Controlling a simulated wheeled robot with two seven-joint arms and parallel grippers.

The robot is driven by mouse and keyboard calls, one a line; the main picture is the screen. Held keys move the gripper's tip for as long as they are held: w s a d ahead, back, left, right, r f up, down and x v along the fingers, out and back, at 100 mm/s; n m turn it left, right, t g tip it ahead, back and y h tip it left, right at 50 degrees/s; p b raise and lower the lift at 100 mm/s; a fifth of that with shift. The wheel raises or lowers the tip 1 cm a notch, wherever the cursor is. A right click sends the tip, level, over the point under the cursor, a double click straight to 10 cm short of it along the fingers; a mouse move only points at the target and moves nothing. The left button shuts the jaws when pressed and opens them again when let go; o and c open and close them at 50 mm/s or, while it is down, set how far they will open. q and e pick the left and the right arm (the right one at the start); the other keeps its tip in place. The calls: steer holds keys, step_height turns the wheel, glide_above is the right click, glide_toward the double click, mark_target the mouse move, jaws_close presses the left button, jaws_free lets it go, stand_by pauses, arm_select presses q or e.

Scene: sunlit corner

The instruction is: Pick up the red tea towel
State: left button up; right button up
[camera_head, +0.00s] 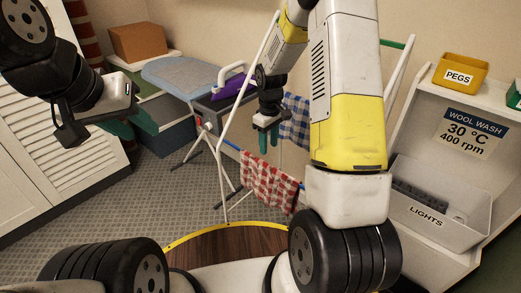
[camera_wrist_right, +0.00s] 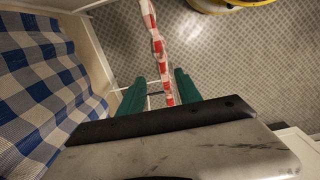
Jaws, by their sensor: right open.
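The red and white checked tea towel (camera_head: 268,183) hangs over a rail of the drying rack (camera_head: 228,147). In the right wrist view the towel (camera_wrist_right: 157,45) shows edge-on as a narrow strip running down between my fingers. My right gripper (camera_head: 268,143) points down just above the towel; its green fingers (camera_wrist_right: 160,88) are open, one on each side of the strip. Contact with the cloth cannot be seen. My left gripper (camera_head: 133,125) is raised at the left, far from the towel; its finger gap is unclear.
A blue and white checked cloth (camera_head: 296,122) hangs on the rack close behind my right gripper; it fills the left of the wrist view (camera_wrist_right: 40,90). An ironing board (camera_head: 180,75) with a purple iron (camera_head: 232,86) stands behind. A shelf with a LIGHTS bin (camera_head: 440,218) is at the right.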

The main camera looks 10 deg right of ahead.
mark_target(268, 165)
step_height(268, 165, down, 10)
steer(key=shift+f, duration=0.25)
stand_by(0.4)
jaws_close()
stand_by(0.3)
steer(key=shift+r, duration=0.1)
step_height(268, 165, up, 7)
steer(key=shift+f, duration=0.1)
stand_by(0.3)
